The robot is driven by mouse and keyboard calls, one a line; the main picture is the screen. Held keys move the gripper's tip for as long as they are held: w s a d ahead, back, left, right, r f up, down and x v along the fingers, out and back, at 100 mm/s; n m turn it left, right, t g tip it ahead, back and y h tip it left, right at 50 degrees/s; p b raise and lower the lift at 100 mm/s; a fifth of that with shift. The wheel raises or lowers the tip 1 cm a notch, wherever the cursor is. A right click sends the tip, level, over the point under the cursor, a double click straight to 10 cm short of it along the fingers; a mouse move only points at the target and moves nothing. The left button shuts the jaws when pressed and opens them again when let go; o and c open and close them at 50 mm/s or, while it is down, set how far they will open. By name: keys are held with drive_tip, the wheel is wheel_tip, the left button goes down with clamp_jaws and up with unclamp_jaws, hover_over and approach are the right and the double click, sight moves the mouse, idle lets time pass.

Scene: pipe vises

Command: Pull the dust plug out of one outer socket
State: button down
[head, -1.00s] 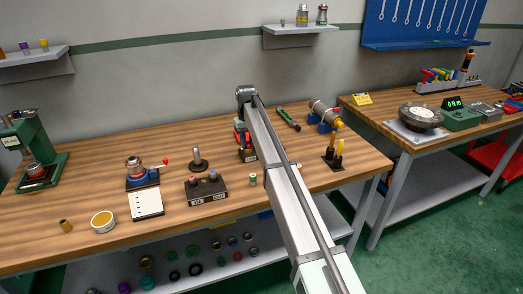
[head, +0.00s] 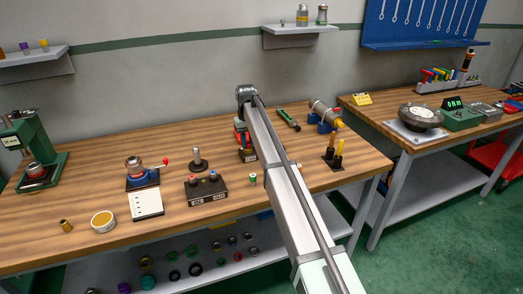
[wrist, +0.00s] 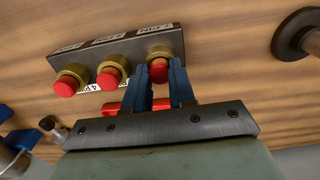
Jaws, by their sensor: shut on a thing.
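A dark block (wrist: 120,52) with a row of three brass sockets shows in the wrist view. Each socket carries a red dust plug: the left plug (wrist: 66,87), the middle plug (wrist: 109,79) and the right plug (wrist: 158,72). My gripper (wrist: 162,71) has its two blue fingers on either side of the right plug, an outer one, and is shut on it. The plug still appears at its brass socket; I cannot tell whether it has shifted.
A dark round base with a post (wrist: 295,35) stands to the right in the wrist view. A red bar (wrist: 125,107) lies close to the fingers. In the head view a small dark block with coloured knobs (head: 206,190) and a black stand (head: 198,161) are left of my arm.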

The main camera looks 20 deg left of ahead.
sight(248, 143)
drive_tip(key=shift+r, duration=0.75)
drive_tip(key=shift+r, duration=1.75)
